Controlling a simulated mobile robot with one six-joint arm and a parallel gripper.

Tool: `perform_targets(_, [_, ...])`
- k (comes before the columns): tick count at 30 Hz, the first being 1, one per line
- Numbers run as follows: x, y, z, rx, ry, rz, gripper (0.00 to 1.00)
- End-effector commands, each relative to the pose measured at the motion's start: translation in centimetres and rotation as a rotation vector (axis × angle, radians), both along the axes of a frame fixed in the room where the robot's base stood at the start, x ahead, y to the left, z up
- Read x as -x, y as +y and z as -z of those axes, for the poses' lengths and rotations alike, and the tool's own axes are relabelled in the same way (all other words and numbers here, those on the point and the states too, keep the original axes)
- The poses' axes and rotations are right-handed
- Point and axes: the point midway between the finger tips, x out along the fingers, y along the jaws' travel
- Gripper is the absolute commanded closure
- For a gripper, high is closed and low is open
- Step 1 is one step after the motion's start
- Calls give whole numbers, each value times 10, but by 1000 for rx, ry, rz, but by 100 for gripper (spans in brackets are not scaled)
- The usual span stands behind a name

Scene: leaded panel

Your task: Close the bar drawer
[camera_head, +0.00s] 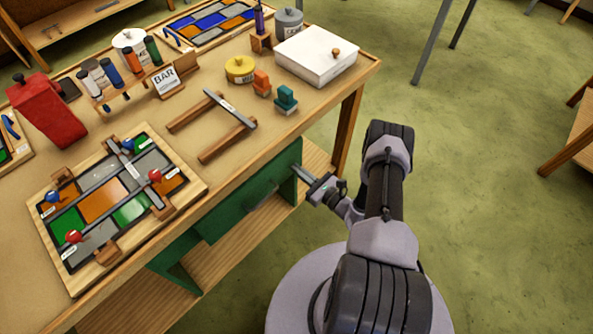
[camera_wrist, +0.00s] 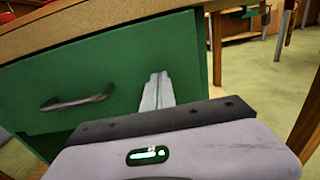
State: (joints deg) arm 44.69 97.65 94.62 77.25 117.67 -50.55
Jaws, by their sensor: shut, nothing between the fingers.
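The green drawer front (camera_head: 232,208) is under the near edge of the workbench. It has a grey bar handle (camera_head: 262,194), which also shows in the wrist view (camera_wrist: 78,101). The front sits close under the tabletop edge, and no drawer interior shows. I cannot tell whether a small gap is left. My gripper (camera_head: 299,170) is shut and empty at the right end of the drawer front. In the wrist view its closed fingers (camera_wrist: 157,90) point at the green face, right of the handle. I cannot tell whether they touch it.
The workbench top (camera_head: 215,180) carries a leaded panel (camera_head: 110,200), a red container (camera_head: 48,112), a white box (camera_head: 315,56) and a BAR card (camera_head: 166,80). A wooden bench leg (camera_head: 347,128) stands just right of the drawer. Green floor (camera_head: 480,190) is clear to the right.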

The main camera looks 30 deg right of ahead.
Motion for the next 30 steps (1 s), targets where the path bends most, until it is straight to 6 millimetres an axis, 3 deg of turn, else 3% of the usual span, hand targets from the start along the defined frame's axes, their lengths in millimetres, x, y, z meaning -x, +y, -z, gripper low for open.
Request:
perform_targets(14, [-10, 4, 0, 0, 0, -2, 100])
perform_targets(22, [-48, 16, 2, 3, -1, -4, 100])
perform_targets(30, [-56, 17, -2, 1, -3, -2, 100])
